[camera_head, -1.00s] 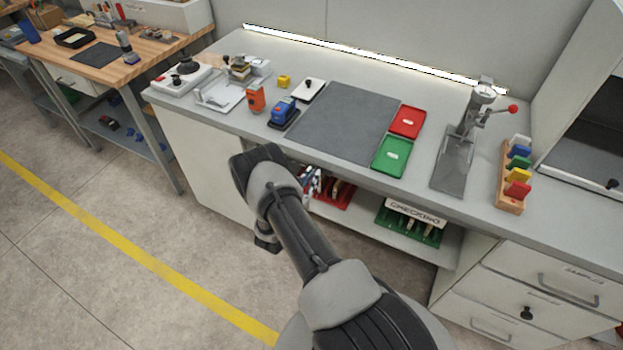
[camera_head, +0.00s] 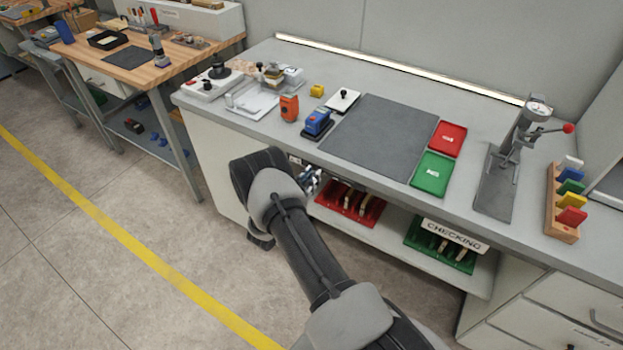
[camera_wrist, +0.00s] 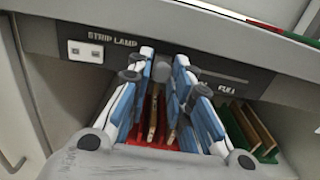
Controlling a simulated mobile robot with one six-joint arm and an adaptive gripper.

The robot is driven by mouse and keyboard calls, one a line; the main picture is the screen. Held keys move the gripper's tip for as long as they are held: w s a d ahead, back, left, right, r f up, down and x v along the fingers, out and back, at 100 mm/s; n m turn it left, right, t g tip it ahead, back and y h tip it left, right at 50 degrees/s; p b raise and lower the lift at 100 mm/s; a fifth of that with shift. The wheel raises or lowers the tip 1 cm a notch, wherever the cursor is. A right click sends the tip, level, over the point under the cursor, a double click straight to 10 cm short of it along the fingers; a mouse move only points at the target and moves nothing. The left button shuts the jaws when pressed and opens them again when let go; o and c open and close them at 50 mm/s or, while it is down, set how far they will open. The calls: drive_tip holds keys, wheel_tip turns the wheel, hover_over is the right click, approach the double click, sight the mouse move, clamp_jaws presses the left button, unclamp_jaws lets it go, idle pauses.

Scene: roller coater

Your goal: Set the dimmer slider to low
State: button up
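The dark strip-lamp panel (camera_wrist: 110,44) is on the bench's front edge in the wrist view, lettered STRIP LAMP and, at right, FULL. Its grey slider knob (camera_wrist: 162,68) sits left of the visible slot (camera_wrist: 222,76). The fingers hide part of the slot and any low-end lettering. In the head view my arm covers the panel. The strip lamp (camera_head: 400,68) along the bench's back glows a dull cream.
Below are a red bin (camera_head: 350,205) and a green bin (camera_head: 440,245) on the shelf. The bench top carries a dark mat (camera_head: 375,140), a blue stamp (camera_head: 317,122) and a press (camera_head: 515,150). Floor at left is clear.

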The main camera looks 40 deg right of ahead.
drive_tip(key=o, duration=0.4)
drive_tip(key=shift+w, duration=0.1)
drive_tip(key=v, duration=1.2)
